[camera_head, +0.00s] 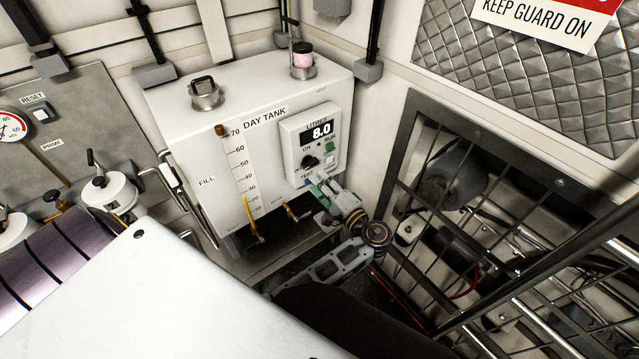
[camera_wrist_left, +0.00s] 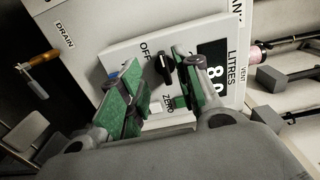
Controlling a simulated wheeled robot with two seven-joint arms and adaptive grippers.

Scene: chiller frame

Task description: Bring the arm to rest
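My left gripper (camera_head: 317,192) is just below the lower edge of the control panel (camera_head: 296,151) on the white day tank (camera_head: 190,140). In the left wrist view its two green-padded fingers (camera_wrist_left: 158,72) are spread apart, with nothing held between them. The panel's black knob (camera_wrist_left: 163,69) shows in the gap, beyond the fingertips. In the head view the knob (camera_head: 309,161) sits above the fingers, apparently clear of them. The display (camera_head: 320,130) reads 8.0 litres. My right gripper is in neither view.
A barred metal guard (camera_head: 405,150) stands to the right of my left arm, with machinery behind it. The tank carries a sight gauge (camera_head: 247,200) and a drain valve with an orange handle (camera_wrist_left: 38,59). Gauges and fittings line the left wall.

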